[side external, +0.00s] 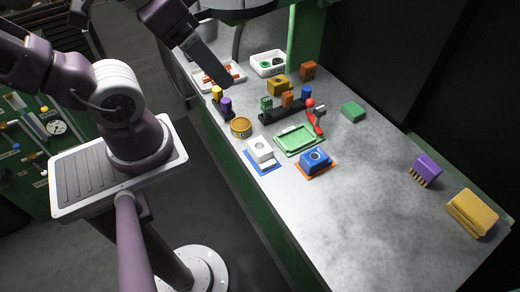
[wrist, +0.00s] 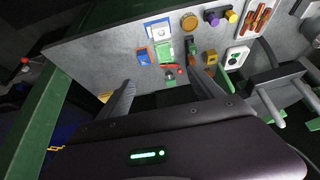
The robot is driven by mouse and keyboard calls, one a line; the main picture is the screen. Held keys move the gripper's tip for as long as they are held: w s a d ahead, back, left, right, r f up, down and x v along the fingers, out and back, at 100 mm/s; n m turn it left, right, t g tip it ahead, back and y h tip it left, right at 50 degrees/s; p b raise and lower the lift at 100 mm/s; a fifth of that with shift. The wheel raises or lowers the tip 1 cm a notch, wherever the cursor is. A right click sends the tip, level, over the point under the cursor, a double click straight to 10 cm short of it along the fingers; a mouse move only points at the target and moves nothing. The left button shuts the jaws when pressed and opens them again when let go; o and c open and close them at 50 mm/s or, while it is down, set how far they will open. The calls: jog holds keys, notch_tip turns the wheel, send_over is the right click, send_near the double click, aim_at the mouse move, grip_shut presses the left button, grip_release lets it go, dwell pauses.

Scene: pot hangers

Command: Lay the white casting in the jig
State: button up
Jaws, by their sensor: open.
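The white casting (side external: 260,149) is a block with a round hole in its top, sitting on a blue mat (side external: 266,168). It also shows in the wrist view (wrist: 158,30). The green jig (side external: 298,139), a shallow rimmed tray, lies just right of it with nothing seen in it; it shows in the wrist view too (wrist: 163,52). A red-handled clamp (side external: 318,128) stands at the jig's far right side. My gripper (wrist: 164,84) is open and empty, its two fingers wide apart. It is above the bench, clear of casting and jig.
A blue casting (side external: 314,160) on an orange mat is close to the jig's front.

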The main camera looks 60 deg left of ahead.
jog(key=shift+c, duration=1.2)
jog(key=shift+f, duration=0.1)
jog(key=m+g+y, duration=0.2)
jog(key=m+g, duration=0.3)
jog(key=m, duration=1)
send_over(261, 148)
jog(key=s+a, duration=0.1)
notch_tip(261, 148, down, 18)
jog(key=d+f+m, duration=0.1)
jog(key=f+m+h, duration=0.1)
jog(key=f, duration=0.1)
jog(key=d+f+m+h, duration=0.1)
jog(key=f, duration=0.1)
jog(key=shift+d+g, duration=0.3)
jog(key=f, duration=0.6)
jog(key=shift+w+a+f, duration=0.15)
jog(key=shift+a+f, duration=0.05)
jog(key=shift+f, duration=0.2)
grip_shut()
